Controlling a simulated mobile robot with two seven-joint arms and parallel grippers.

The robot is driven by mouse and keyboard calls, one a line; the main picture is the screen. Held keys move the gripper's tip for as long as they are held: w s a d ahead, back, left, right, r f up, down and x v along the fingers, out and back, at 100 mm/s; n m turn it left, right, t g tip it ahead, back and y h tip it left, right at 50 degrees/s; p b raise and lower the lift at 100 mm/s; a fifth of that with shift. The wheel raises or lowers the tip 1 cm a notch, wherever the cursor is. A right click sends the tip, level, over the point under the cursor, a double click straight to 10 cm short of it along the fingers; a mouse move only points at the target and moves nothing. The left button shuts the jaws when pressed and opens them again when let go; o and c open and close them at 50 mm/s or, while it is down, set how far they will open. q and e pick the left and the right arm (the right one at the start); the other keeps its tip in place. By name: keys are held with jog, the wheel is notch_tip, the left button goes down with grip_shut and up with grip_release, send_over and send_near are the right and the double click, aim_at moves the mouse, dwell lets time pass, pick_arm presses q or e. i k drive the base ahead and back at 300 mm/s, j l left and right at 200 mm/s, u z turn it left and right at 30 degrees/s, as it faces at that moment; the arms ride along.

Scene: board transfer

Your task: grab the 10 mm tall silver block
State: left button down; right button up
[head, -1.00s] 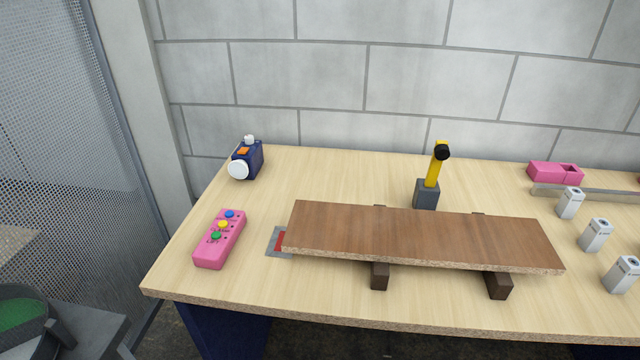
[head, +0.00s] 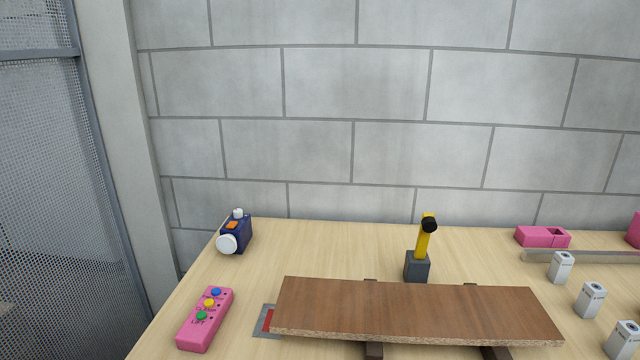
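Several silver blocks stand upright in a row at the right of the table in the head view. The far one (head: 561,267) is near the grey rail, the middle one (head: 590,299) is in front of it, and the near one (head: 622,340) is at the lower right edge. Their tops carry dark marks too small to read, so I cannot tell which is the 10 mm one. Neither of my grippers is in view.
A brown board (head: 415,312) rests on two dark supports, its left end by a red-and-grey plate (head: 265,320). A pink button box (head: 205,320), a navy device (head: 236,235), a yellow-handled tool in a grey base (head: 417,267), a pink tray (head: 540,237) and a grey rail (head: 580,257) surround it.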

aim_at(561, 266)
jog(key=z, duration=1.25)
jog(key=i+l+u, duration=0.15)
jog(key=l, duration=0.3)
jog(key=l+u, duration=0.1)
jog(key=l, duration=0.4)
jog(key=i+l+u, duration=0.15)
jog(key=l, duration=0.35)
